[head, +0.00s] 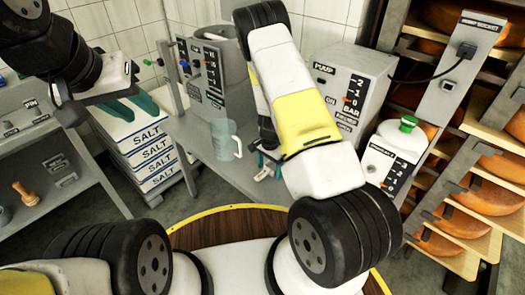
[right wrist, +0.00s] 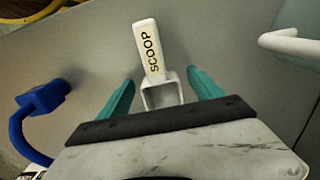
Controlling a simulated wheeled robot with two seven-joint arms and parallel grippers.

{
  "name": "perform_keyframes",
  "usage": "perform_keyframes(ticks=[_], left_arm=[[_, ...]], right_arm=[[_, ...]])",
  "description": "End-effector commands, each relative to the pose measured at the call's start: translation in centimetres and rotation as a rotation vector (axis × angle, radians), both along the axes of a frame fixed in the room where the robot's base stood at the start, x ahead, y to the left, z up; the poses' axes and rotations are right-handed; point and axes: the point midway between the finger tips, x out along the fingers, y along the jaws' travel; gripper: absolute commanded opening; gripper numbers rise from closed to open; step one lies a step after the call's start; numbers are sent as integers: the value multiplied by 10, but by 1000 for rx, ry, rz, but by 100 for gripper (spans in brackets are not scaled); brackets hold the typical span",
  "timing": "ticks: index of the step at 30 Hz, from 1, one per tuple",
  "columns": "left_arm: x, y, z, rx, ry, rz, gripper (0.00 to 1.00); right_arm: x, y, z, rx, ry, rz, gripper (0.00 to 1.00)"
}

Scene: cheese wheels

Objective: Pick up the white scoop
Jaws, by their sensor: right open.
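The white scoop (right wrist: 150,45) lies on the grey bench top in the right wrist view, its handle marked SCOOP pointing away from my gripper. Its square, hollow end sits between the teal fingers of my right gripper (right wrist: 160,78), with a gap on both sides. The right gripper (head: 266,165) is open over the bench in the head view, where the scoop (head: 263,174) is small and partly hidden by the fingers. My left gripper (head: 136,112) has its teal fingers apart, empty, above the stacked salt boxes at the left.
A clear jug (head: 225,140) stands on the bench left of my right gripper. A pump box (head: 352,85) and a green-knobbed container (head: 400,140) are behind and right. A blue curved part (right wrist: 42,98) and a white bar (right wrist: 292,42) flank the scoop. Cheese shelves (head: 470,195) stand at right.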

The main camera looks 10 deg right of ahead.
Motion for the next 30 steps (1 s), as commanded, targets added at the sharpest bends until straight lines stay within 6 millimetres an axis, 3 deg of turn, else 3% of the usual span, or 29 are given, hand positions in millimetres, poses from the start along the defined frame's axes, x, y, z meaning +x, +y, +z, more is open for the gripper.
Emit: perform_keyframes(ticks=[2, 12, 23, 30], left_arm=[[0, 0, 0, 0, 0, 0, 36], [0, 0, 0, 0, 0, 0, 36], [0, 0, 0, 0, 0, 0, 36], [0, 0, 0, 0, 0, 0, 36]], right_arm=[[0, 0, 0, 0, 0, 0, 75], [0, 0, 0, 0, 0, 0, 10], [0, 0, 5, 0, 0, 1, 10], [1, 1, 32, 0, -4, 1, 10]])
